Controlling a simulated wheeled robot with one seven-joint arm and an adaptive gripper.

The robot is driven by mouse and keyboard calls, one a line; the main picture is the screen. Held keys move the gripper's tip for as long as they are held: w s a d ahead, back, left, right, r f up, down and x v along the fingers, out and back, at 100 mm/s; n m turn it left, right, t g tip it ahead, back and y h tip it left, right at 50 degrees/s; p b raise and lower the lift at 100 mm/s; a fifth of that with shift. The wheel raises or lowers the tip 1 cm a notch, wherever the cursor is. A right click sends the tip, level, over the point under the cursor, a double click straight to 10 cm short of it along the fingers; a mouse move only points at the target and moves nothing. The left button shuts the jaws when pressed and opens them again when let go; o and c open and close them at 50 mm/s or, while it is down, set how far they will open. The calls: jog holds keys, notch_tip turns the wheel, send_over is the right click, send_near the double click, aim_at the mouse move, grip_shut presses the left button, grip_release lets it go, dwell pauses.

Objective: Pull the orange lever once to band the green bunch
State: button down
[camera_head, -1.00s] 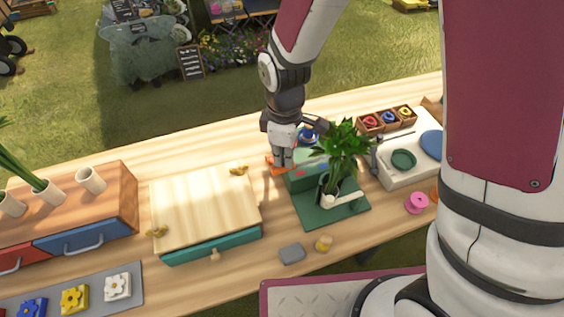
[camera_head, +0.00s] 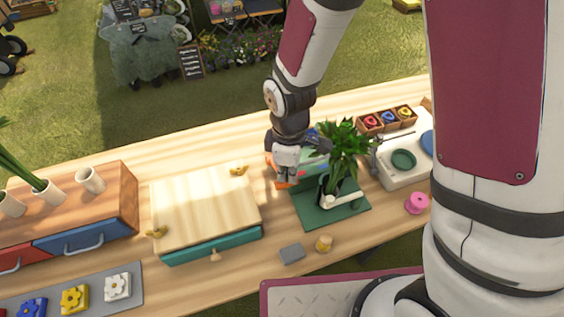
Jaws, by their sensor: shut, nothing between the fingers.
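The green banding machine (camera_head: 316,206) stands on the table right of centre. The green bunch (camera_head: 342,145) stands upright in its holder, with a white piece low in front of it. The orange lever (camera_head: 282,185) shows at the machine's left side, partly hidden by my gripper. My gripper (camera_head: 287,181) points down at the lever, its fingers shut with nothing between them. Its tips look to be against or very close to the lever; I cannot tell if they touch.
A wooden-topped box with a teal drawer (camera_head: 215,245) stands to the left. A grey block (camera_head: 292,254) and a yellow spool (camera_head: 324,243) lie in front. A pink spool (camera_head: 416,203) and a white tray (camera_head: 393,181) are to the right.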

jog(key=shift+s+d+f, duration=0.1)
jog(key=shift+s+f, duration=0.25)
jog(key=shift+f, duration=0.25)
jog(key=shift+s+d+f, duration=0.1)
jog(key=shift+s+f, duration=0.2)
jog(key=shift+f, duration=0.3)
jog(key=shift+s+d+f+b, duration=0.1)
jog(key=shift+s+f+b, duration=0.15)
jog(key=shift+f, duration=0.35)
jog(key=shift+s+f+b, duration=0.15)
jog(key=shift+f+b, duration=0.05)
jog(key=shift+f, duration=0.4)
jog(key=shift+s+d+f+b, duration=0.1)
jog(key=shift+s+f+b, duration=0.15)
jog(key=shift+f, duration=0.35)
